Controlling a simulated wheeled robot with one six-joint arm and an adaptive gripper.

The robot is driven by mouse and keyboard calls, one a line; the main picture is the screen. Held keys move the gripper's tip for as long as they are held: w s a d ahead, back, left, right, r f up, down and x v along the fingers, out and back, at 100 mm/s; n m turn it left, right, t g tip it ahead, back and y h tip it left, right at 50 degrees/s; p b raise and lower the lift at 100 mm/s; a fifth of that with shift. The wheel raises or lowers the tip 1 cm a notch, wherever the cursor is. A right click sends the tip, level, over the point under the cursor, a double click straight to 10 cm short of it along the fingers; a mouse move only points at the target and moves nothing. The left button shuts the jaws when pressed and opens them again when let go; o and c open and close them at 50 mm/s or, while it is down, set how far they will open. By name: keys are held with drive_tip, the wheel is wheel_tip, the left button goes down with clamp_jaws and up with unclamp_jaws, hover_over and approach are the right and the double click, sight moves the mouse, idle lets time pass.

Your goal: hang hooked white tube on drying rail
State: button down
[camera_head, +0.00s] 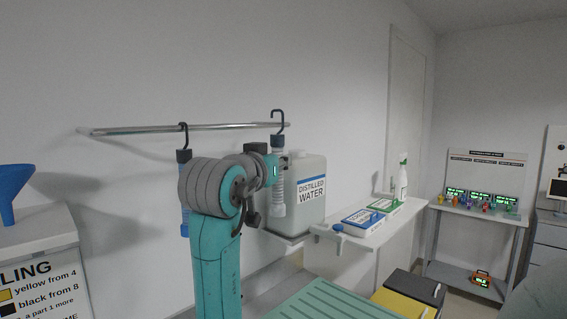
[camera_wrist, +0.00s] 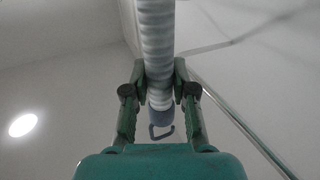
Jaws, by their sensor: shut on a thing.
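The white ribbed tube (camera_head: 277,192) hangs upright below a dark cuff and a black open hook (camera_head: 277,115). My gripper (camera_head: 277,168) is shut on it just below the cuff; my arm partly hides the grip. In the wrist view the tube (camera_wrist: 155,45) runs between both fingers of my gripper (camera_wrist: 159,92), with the hook (camera_wrist: 161,132) beyond them. The metal drying rail (camera_head: 225,127) runs along the wall. In the head view the hook overlaps its right end. In the wrist view the rail (camera_wrist: 240,124) passes to the right, apart from the hook.
A blue tube (camera_head: 184,218) hangs from the rail by a black hook, partly behind my arm. A distilled water canister (camera_head: 311,210) stands on a shelf close behind the white tube. A blue funnel (camera_head: 14,190) is at far left.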

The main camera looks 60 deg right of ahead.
drive_tip(key=w+d+f, duration=0.1)
drive_tip(key=w+d, duration=0.1)
drive_tip(key=w, duration=0.7)
drive_tip(key=shift+d+f, duration=0.2)
drive_tip(key=shift+f, duration=0.15)
idle(0.6)
drive_tip(key=c, duration=0.9)
unclamp_jaws()
drive_tip(key=shift+o, duration=0.2)
drive_tip(key=shift+w+a, duration=0.1)
drive_tip(key=shift+a, duration=0.05)
